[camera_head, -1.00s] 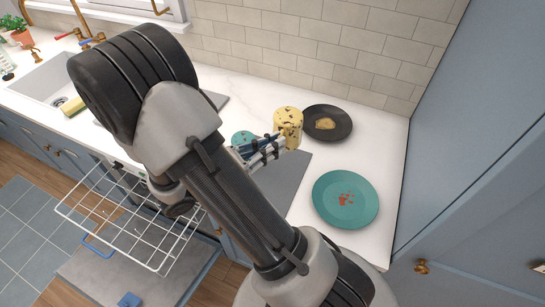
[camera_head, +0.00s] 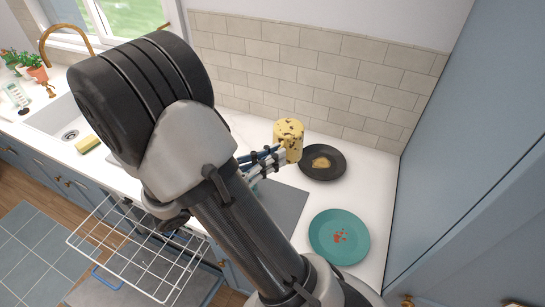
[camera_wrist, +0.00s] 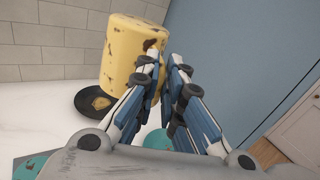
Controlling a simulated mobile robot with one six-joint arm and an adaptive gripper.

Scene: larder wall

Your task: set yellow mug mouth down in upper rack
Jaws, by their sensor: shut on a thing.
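The yellow mug (camera_head: 288,139) has dark brown stains and is held above the counter near the tiled wall. My gripper (camera_head: 280,157) is shut on it at its side. In the wrist view, the mug (camera_wrist: 126,50) fills the upper middle, and the fingertips of my gripper (camera_wrist: 165,62) meet at its right side, where the handle is hidden. The closed end of the mug seems to face up in the head view. The wire upper rack (camera_head: 135,250) is pulled out of the dishwasher at lower left and looks empty. My arm covers its right part.
A teal plate with red scraps (camera_head: 339,237) and a dark plate with a tan scrap (camera_head: 322,162) lie on the counter. A teal item is mostly hidden behind my gripper. A yellow sponge (camera_head: 88,144) lies by the sink. A tall blue cabinet (camera_head: 460,150) bounds the right side.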

